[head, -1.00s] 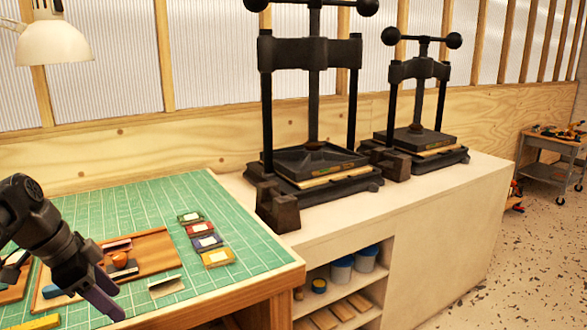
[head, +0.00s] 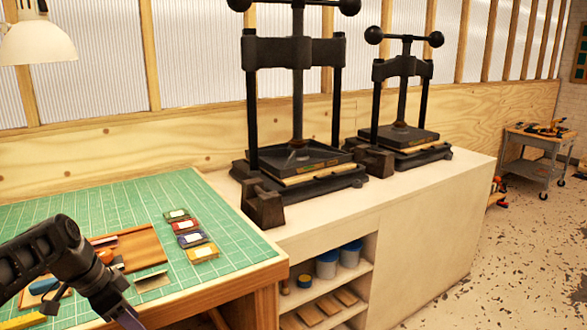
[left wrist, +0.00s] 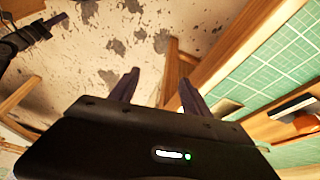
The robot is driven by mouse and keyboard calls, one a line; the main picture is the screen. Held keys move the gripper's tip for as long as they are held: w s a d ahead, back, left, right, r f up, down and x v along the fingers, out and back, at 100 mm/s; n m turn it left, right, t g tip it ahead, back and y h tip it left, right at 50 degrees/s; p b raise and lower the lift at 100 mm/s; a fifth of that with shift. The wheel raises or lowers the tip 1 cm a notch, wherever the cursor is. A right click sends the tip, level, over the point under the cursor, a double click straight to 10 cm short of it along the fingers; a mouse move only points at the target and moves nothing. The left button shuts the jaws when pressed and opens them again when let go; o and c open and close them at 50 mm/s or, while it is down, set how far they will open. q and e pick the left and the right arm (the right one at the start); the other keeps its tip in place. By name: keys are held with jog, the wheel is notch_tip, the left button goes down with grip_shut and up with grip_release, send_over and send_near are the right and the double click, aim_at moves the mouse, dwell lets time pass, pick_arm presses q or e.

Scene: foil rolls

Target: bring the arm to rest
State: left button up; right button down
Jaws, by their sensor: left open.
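My left arm enters the head view at the lower left, over the front of the green-topped table. My left gripper (head: 128,318) points down at the bottom edge of that view, only partly in frame. In the left wrist view its two fingers (left wrist: 160,80) are spread apart with nothing between them. They are over the floor beside the table's wooden edge. A dark jointed part, which looks like my other arm (left wrist: 30,36), shows at the top left of the wrist view; its jaw state is unclear.
The green cutting mat (head: 130,195) carries a wooden tray (head: 145,250) and several small coloured pads (head: 190,238). Two black presses (head: 300,160) (head: 402,140) stand on the pale counter (head: 420,215). A grey cart (head: 535,160) stands at the far right. The speckled floor at right looks clear.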

pick_arm(q)
jog(key=s+d+f+n, duration=0.1)
jog(key=d+f+n, duration=0.1)
jog(key=d+f, duration=0.5)
jog(key=s+d+f+n+g, duration=0.1)
jog(key=d+f, duration=0.2)
jog(key=f, duration=0.8)
jog(key=s+d+f+n, duration=0.15)
jog(key=d+f, duration=0.35)
jog(key=f, duration=0.5)
jog(key=s+d+f+n, duration=0.3)
jog(key=s+d+f, duration=0.3)
jog(key=s, duration=0.3)
jog(key=s+d+f+n+g+h, duration=0.1)
jog(key=s+d+f+n, duration=0.2)
jog(key=s+d+f, duration=0.3)
jog(key=s+d, duration=0.2)
jog(key=s, duration=0.2)
jog(key=shift+c, duration=0.2)
